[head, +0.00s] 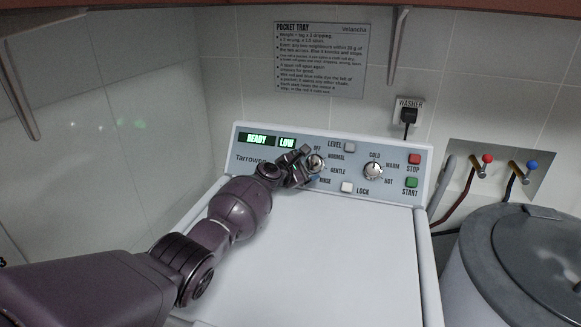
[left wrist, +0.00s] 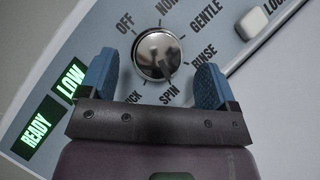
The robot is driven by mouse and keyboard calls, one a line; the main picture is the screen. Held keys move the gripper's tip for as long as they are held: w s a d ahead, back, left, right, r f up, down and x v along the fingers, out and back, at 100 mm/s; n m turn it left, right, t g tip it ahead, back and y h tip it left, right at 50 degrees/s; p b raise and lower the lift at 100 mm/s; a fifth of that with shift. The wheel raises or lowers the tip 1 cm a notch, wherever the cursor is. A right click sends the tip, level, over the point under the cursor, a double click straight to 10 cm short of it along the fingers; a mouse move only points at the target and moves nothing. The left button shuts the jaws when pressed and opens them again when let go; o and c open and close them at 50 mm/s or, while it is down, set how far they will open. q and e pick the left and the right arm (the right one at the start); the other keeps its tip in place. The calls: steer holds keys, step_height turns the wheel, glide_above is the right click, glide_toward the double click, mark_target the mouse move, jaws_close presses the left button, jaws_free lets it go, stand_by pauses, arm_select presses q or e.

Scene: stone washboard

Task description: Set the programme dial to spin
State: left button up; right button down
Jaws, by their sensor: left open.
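The programme dial (head: 316,162) is a round silver knob on the washer's control panel, ringed by labels including OFF, NORMAL, GENTLE and RINSE. It shows closer in the left wrist view (left wrist: 157,54), where SPIN is printed just below it. A dark mark on its face seems to run down towards SPIN, but glare makes the exact setting hard to read. My left gripper (head: 307,167) is at the dial. In the left wrist view its blue fingers (left wrist: 157,62) are open, one on each side of the dial, with visible gaps. My right gripper is out of view.
A second dial (head: 373,170) for temperature, a red STOP button (head: 414,159), a green START button (head: 411,183) and a white LOCK button (head: 347,187) share the panel. Displays read READY (head: 257,139) and LOW (head: 287,142). A grey drum (head: 530,250) stands at right.

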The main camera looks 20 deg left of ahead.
arm_select(q)
steer(key=p+v, duration=0.3)
steer(key=v, duration=0.3)
steer(key=shift+s+a+r, duration=0.15)
steer(key=shift+s+r, duration=0.05)
steer(key=shift+s, duration=0.1)
steer(key=shift+s+a+p, duration=0.2)
steer(key=shift+s+p, duration=0.25)
steer(key=shift+s, duration=0.1)
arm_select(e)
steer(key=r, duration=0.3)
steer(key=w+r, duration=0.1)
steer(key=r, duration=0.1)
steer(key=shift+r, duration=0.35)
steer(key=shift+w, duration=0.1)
